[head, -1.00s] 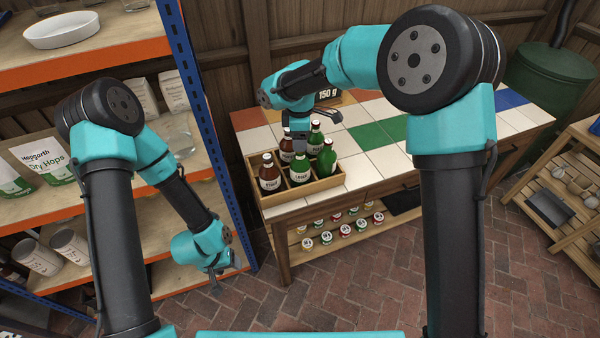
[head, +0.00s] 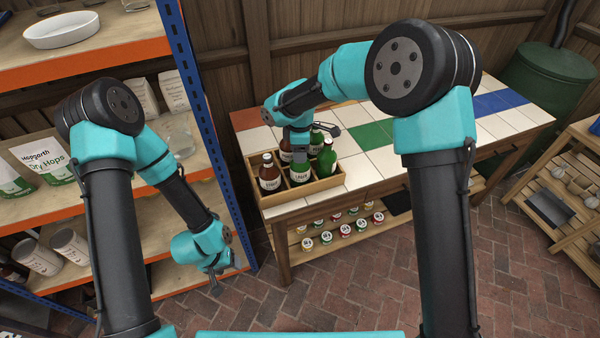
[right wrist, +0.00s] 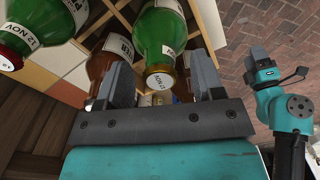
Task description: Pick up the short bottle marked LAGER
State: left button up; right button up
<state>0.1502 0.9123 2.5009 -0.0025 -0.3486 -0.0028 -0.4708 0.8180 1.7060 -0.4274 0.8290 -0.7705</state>
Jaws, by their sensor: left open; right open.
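A short green bottle (head: 300,177) stands in the front middle compartment of a wooden crate (head: 322,188). Its label appears to read LAGER, but the print is small. My right gripper (head: 300,158) is open and points down at this bottle's top. In the right wrist view the green bottle (right wrist: 158,45) shows between the two open fingers, its capped neck toward the gripper. I cannot tell whether the fingers touch it. My left gripper (head: 215,286) is open and empty, low beside the shelf rack.
A brown bottle (head: 269,178) stands left of the green one. Another green bottle (head: 327,160) stands right, with more bottles behind. The crate sits on a tiled table (head: 365,170); small jars line its lower shelf. A shelf rack (head: 206,100) stands left.

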grip_shut()
dwell(0.7)
